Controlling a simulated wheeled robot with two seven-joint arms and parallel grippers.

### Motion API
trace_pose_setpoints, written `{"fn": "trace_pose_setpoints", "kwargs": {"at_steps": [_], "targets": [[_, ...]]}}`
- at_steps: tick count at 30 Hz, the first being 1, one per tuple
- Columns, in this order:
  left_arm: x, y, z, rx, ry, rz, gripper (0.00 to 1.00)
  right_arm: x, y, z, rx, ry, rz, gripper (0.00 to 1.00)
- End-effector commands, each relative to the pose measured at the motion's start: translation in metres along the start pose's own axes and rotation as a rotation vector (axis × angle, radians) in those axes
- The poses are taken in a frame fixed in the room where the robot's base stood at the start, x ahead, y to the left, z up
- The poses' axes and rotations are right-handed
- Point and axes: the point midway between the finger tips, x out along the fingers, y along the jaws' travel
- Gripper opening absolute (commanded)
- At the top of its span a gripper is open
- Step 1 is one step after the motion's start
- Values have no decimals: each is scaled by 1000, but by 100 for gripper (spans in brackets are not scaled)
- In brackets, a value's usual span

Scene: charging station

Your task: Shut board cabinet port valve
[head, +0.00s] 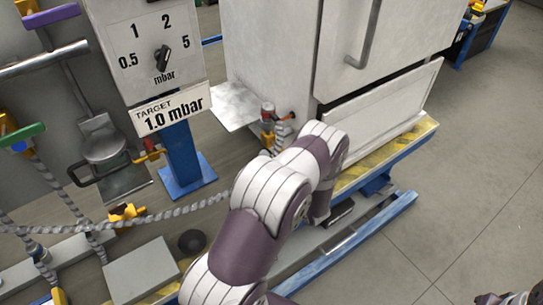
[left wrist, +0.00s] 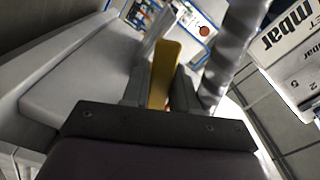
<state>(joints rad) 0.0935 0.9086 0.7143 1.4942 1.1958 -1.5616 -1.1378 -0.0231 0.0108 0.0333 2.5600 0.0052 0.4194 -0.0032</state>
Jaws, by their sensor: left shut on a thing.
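The white board cabinet (head: 275,50) stands at the top centre of the head view. Its port valve (head: 267,137), with yellow and red parts, sits at the cabinet's lower left corner by a grey side plate. My left arm reaches up to this corner and hides much of it. My left gripper (left wrist: 160,88) shows in the left wrist view, shut on a yellow valve lever (left wrist: 163,65) that stands up between its fingers. The lever's lower end and the valve body are hidden there by the gripper.
A grey braided hose (head: 180,212) runs left from the valve area; it passes close beside the fingers in the left wrist view (left wrist: 232,50). A dial panel (head: 150,40) with a "TARGET 1.0 mbar" sign stands left on a blue post. Floor at the right is clear.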

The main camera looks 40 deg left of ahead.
Motion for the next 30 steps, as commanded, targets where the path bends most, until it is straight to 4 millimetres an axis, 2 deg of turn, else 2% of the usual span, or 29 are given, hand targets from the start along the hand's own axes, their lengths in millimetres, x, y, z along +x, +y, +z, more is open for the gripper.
{"fn": "trace_pose_setpoints", "kwargs": {"at_steps": [3,15,30], "targets": [[0,-8,-2,100,1,0,0,-12,0,-1,0,0,0,51],[0,-17,-4,371,1,0,0,-28,0,-3,0,0,0,51],[0,-19,-5,473,1,0,0,-33,0,-4,0,0,0,51]]}}
